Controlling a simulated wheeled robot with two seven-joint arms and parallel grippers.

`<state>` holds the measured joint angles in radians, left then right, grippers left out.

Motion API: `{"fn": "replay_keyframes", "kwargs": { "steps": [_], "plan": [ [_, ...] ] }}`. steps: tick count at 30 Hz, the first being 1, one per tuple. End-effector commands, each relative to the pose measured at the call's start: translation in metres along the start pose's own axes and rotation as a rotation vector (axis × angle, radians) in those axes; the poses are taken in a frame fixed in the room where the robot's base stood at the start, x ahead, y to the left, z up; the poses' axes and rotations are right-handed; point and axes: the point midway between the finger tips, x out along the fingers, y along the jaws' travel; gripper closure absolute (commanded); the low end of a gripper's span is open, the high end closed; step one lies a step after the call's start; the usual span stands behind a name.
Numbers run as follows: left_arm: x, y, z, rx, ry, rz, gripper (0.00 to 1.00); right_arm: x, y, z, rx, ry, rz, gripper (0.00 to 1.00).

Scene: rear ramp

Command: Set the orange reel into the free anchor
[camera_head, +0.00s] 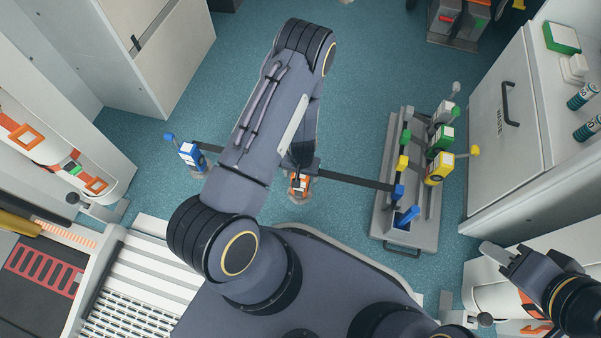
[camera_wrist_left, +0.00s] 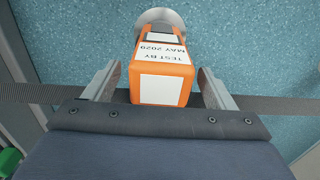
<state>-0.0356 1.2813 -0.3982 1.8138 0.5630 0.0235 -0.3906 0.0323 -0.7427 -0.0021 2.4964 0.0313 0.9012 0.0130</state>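The orange reel (camera_head: 299,184) is a block with white labels, low in front of my left gripper (camera_head: 300,166). In the left wrist view the reel (camera_wrist_left: 163,75) stands between the two fingers of this gripper (camera_wrist_left: 160,75). A narrow gap shows on each side, so the fingers look open around it. A round grey disc (camera_wrist_left: 160,17) shows at the reel's far end, partly hidden by it; I cannot tell whether the reel is seated in it. My right gripper (camera_head: 502,258) is at the lower right, away from the reel; its opening is unclear.
A dark strap (camera_head: 350,179) runs from a blue reel (camera_head: 190,154) on the left, past the orange reel, to a grey tray (camera_head: 380,218). The tray holds green, yellow and grey reels. White cabinets (camera_head: 504,130) stand right. Blue floor (camera_head: 365,70) is clear ahead.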

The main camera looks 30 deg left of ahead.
Motion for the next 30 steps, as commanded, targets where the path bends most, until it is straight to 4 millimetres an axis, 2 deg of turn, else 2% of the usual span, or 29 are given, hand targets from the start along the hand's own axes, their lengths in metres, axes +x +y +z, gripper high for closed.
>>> {"fn": "replay_keyframes", "kwargs": {
  "steps": [4, 7, 15, 19, 23, 30],
  "plan": [
    [0.0, 0.0, 0.0, 0.0, -0.001, 0.0, 0.22, 0.0, 0.0, 0.0, 0.0, 0.0, 0.0, 0.64],
    [-0.009, 0.0, 0.0, 0.0, 0.0, 0.0, 0.22, -0.005, -0.002, -0.002, 0.0, 0.0, 0.0, 0.64],
    [-0.057, 0.0, -0.001, 0.001, 0.001, 0.001, 0.22, -0.025, -0.011, -0.013, 0.0, 0.0, 0.0, 0.64],
    [-0.072, 0.0, -0.001, 0.0, 0.0, 0.001, 0.22, -0.03, -0.014, -0.015, 0.0, 0.0, 0.0, 0.64],
    [-0.079, 0.0, -0.001, 0.001, -0.001, 0.001, 0.22, -0.032, -0.015, -0.016, 0.0, 0.0, 0.0, 0.64],
    [-0.079, 0.0, 0.0, 0.001, -0.002, 0.001, 0.22, -0.032, -0.014, -0.016, 0.0, 0.0, 0.0, 0.64]
  ]
}}
